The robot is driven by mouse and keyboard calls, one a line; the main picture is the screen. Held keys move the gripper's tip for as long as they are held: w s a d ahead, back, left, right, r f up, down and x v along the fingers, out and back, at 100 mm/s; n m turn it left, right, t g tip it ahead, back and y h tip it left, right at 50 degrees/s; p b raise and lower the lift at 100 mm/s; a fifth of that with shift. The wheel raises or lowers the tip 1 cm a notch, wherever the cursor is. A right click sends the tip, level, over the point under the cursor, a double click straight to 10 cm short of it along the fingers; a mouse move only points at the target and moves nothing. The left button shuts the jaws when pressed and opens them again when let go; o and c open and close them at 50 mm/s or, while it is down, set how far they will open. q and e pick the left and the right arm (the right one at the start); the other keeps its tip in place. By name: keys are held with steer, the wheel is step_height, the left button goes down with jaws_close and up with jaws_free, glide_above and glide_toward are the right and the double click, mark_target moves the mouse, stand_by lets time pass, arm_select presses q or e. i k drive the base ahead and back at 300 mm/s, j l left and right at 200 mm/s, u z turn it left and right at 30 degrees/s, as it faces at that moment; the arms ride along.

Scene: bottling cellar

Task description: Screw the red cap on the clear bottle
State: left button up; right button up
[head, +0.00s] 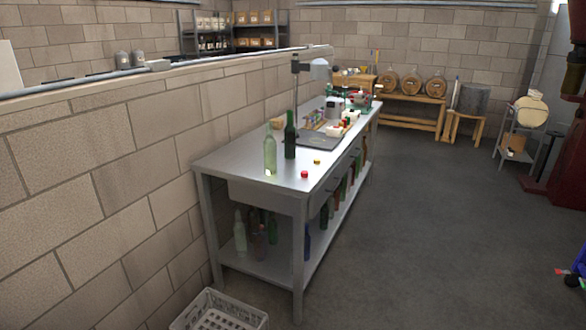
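The clear bottle (270,153), pale greenish and see-through, stands upright on the near end of the steel workbench (232,164). The red cap (304,175) lies on the bench top to the right of the bottle, near the bench's front edge, apart from it. A yellow-orange cap (317,162) lies a little behind the red one. A dark green bottle (290,138) stands upright just behind and right of the clear bottle. Neither of my grippers shows in the head view.
A dark mat (319,142) and small items lie farther along the bench. Bottles fill its lower shelf. A white crate (218,312) sits on the floor before it. A block wall (120,150) runs along the left.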

mark_target(269, 144)
steer(key=i+z, duration=0.25)
steer(key=i, duration=2.3)
